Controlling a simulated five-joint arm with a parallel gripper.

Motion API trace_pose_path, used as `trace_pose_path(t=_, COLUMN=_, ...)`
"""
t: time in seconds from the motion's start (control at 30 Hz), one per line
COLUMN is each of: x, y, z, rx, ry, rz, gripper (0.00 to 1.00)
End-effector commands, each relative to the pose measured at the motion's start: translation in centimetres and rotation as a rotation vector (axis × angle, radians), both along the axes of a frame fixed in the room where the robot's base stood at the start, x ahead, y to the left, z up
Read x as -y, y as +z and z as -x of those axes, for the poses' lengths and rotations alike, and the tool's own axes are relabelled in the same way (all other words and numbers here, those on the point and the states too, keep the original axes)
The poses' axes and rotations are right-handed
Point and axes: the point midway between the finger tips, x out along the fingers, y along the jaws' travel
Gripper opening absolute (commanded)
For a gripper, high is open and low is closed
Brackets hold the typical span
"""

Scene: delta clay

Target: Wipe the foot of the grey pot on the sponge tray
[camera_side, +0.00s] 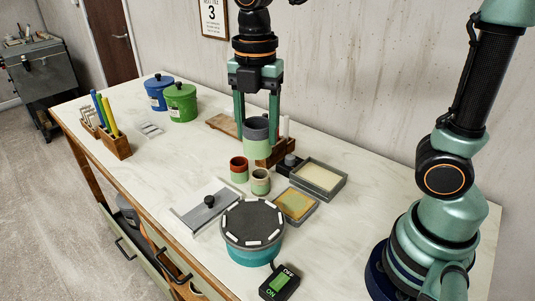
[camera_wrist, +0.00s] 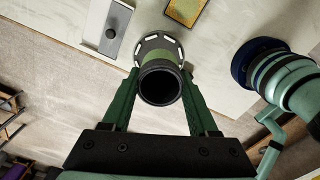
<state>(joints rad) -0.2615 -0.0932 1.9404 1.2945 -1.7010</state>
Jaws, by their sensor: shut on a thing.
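The grey pot (camera_side: 256,126) has a grey upper part and a pale green lower part. My gripper (camera_side: 257,138) is shut on it, one green finger on each side, and holds it upright, apparently above the table. In the wrist view the pot (camera_wrist: 160,57) sits between the fingers with its dark round mouth facing the camera; its foot is hidden there. A small tray with a yellow-brown, sponge-like pad (camera_side: 296,205), likely the sponge tray, lies nearer the side camera, right of the pot. It also shows at the top of the wrist view (camera_wrist: 187,12).
A larger grey tray with a cream filling (camera_side: 318,178) lies behind the pad. A round turntable (camera_side: 253,222) stands in front, beside a switch box (camera_side: 279,283) and a flat board with a black knob (camera_side: 208,203). Two small cups (camera_side: 239,170) (camera_side: 260,182) stand near the pot.

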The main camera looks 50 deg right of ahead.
Motion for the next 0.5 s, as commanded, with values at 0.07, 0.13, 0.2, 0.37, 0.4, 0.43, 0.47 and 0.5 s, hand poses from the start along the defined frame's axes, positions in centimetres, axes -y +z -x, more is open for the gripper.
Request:
trace_pose_path(t=0.07, x=2.4, y=-2.8, z=-0.2, rx=-0.009, ry=-0.01, rz=0.002, gripper=0.24)
trace_pose_path(t=0.13, x=4.3, y=-5.0, z=-0.1, rx=-0.009, ry=-0.009, rz=0.002, gripper=0.24)
trace_pose_path(t=0.2, x=6.0, y=-7.0, z=0.2, rx=-0.008, ry=-0.008, rz=0.001, gripper=0.24)
trace_pose_path(t=0.37, x=8.9, y=-10.4, z=1.2, rx=-0.005, ry=-0.005, rz=0.0, gripper=0.24)
trace_pose_path(t=0.4, x=9.4, y=-11.0, z=1.5, rx=-0.004, ry=-0.005, rz=0.0, gripper=0.24)
trace_pose_path(t=0.43, x=9.7, y=-11.4, z=1.6, rx=-0.003, ry=-0.003, rz=0.0, gripper=0.24)
trace_pose_path(t=0.47, x=10.0, y=-11.7, z=1.8, rx=-0.003, ry=-0.003, rz=0.0, gripper=0.24)
trace_pose_path(t=0.5, x=10.2, y=-12.0, z=1.9, rx=-0.002, ry=-0.002, rz=0.0, gripper=0.24)
